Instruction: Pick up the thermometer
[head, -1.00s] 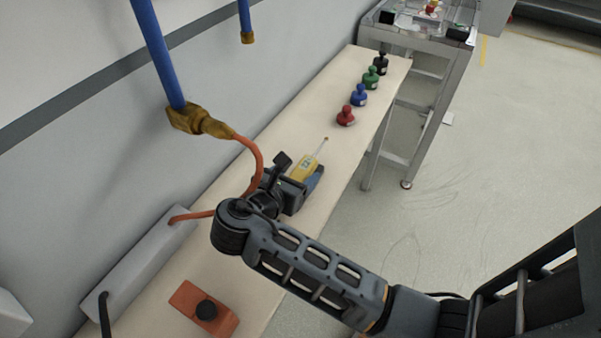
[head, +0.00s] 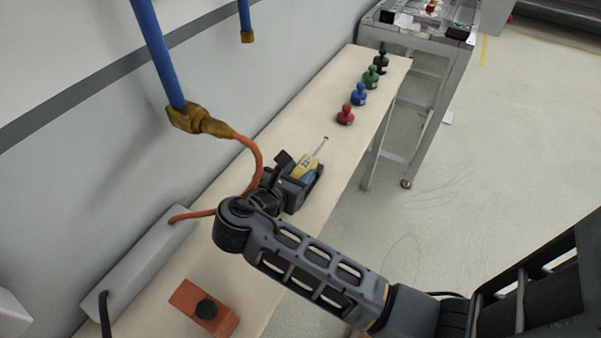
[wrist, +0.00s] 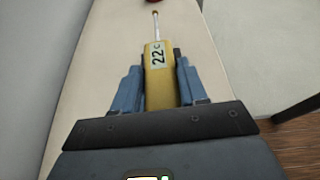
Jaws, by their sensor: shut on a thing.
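The thermometer is yellow with a thin metal probe and a display reading 22 °C. In the wrist view the thermometer (wrist: 159,80) lies between the two blue fingers of my gripper (wrist: 160,68), which are shut on its body from both sides. Its probe points away from my gripper. In the head view the thermometer (head: 305,163) shows beyond my gripper (head: 308,172), over the bench, with its lower part hidden by the gripper. I cannot tell whether it touches the bench top.
On the cream bench (head: 285,125) stand red (head: 345,115), blue (head: 359,94), green (head: 371,76) and black (head: 381,61) knobbed pieces. An orange block (head: 203,308) lies at the near end. An orange hose (head: 259,160) hangs from a brass fitting left of my gripper.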

